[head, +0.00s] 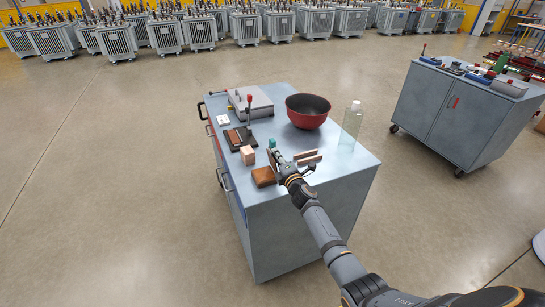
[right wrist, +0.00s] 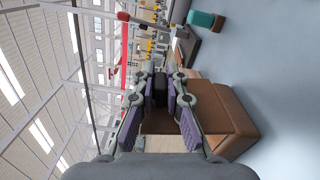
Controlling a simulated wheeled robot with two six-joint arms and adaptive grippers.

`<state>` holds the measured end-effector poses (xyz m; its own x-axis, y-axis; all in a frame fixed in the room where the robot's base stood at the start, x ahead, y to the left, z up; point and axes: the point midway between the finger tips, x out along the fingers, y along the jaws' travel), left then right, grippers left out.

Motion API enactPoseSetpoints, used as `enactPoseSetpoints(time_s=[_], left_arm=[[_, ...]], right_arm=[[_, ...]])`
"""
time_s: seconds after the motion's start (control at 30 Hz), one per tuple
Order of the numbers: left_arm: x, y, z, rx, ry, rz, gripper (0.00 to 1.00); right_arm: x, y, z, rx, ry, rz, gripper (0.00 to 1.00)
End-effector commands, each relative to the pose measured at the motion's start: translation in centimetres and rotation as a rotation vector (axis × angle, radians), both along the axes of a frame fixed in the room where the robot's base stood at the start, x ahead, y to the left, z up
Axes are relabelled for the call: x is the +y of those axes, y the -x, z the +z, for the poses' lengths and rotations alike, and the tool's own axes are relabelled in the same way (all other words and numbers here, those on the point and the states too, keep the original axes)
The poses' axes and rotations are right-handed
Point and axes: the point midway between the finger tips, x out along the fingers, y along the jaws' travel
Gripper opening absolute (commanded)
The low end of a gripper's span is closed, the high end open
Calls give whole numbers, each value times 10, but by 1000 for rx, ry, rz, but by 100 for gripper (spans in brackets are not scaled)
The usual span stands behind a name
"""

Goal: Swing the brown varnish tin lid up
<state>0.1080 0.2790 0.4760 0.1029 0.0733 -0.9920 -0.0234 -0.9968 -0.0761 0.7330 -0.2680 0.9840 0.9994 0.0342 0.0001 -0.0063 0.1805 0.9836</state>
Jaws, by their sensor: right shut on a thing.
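The brown varnish tin (head: 264,177) sits at the near left part of the grey cabinet top in the head view. In the right wrist view the tin (right wrist: 232,118) stands right of my fingers, and a brown panel, which looks like its lid (right wrist: 160,122), reaches left from it behind them. My right gripper (head: 278,161) is beside the tin; in the wrist view its fingers (right wrist: 162,88) close around a small dark part at the lid's edge. The fingers partly hide the lid, so its exact angle is unclear. My left gripper is not in view.
On the cabinet top (head: 340,175) stand a teal-topped item (head: 272,144), a pale block (head: 247,155), a red-handled lever device (head: 241,137), a red bowl (head: 308,112) and a clear bottle (head: 351,123). The front right corner is clear. Another cabinet (head: 455,110) stands at right.

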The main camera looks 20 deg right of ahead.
Motion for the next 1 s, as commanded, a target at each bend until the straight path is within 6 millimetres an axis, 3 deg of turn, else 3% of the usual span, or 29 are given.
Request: enactPoseSetpoints(time_s=[0.5,1.0], left_arm=[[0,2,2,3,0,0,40],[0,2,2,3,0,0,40]], right_arm=[[-19,-1,-6,10,-307,0,0],[-21,-1,-8,12,-358,0,0]])
